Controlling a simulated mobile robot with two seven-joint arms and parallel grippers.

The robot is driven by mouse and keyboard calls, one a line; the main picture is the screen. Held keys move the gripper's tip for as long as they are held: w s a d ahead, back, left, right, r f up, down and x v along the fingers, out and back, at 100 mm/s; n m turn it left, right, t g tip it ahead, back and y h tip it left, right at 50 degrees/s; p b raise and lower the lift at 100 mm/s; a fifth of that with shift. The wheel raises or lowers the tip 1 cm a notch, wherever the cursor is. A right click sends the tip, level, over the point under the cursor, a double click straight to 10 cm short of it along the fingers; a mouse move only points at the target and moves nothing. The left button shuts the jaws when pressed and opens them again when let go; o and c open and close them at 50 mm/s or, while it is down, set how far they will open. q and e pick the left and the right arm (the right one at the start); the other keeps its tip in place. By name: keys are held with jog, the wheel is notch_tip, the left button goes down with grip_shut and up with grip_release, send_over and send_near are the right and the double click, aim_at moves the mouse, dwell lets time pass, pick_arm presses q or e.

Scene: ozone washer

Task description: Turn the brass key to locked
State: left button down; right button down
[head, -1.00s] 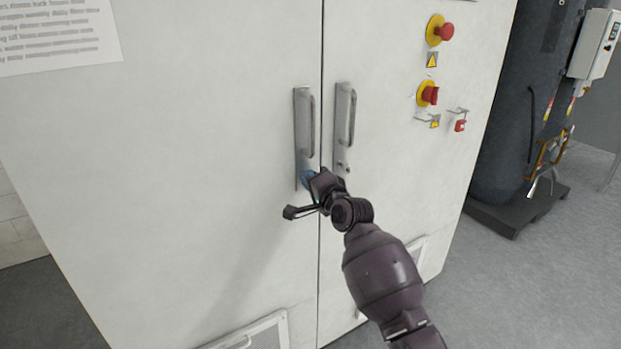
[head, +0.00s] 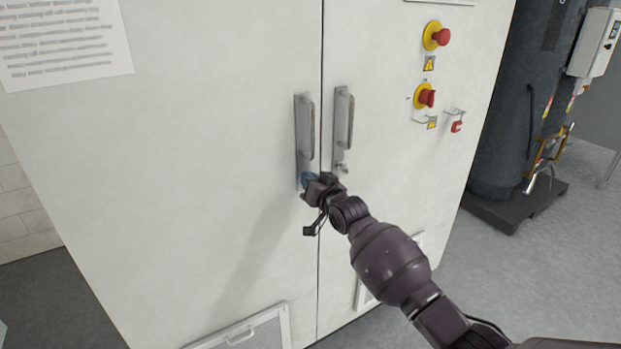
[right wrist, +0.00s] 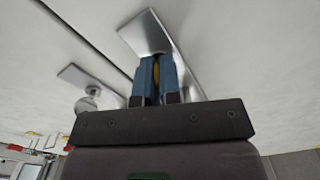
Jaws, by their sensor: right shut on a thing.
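My right gripper (head: 307,180) is at the lower end of the left door's handle plate (head: 302,118) on the white cabinet. In the right wrist view its blue fingers (right wrist: 154,80) are shut on a thin brass key (right wrist: 157,74), which shows as a yellow strip between them. The key is in front of the metal plate (right wrist: 147,32). The fingers hide most of the key, so I cannot tell whether it points to locked. In the head view the gripper hides the key. My left gripper is not in view.
The right door's handle (head: 343,125) stands beside, with a small lock knob (head: 342,169) below it. Two red knobs on yellow plates, the upper (head: 437,36) and lower (head: 425,96), and a red padlock (head: 457,126) are on the right door. A dark tank (head: 510,120) stands right.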

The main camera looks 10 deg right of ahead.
jog(key=shift+n, duration=0.8)
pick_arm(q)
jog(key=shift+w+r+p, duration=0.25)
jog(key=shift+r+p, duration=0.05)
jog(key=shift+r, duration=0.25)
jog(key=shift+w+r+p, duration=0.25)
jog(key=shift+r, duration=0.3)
pick_arm(e)
jog(key=shift+n, duration=1.2)
jog(key=c, duration=1.3)
grip_release()
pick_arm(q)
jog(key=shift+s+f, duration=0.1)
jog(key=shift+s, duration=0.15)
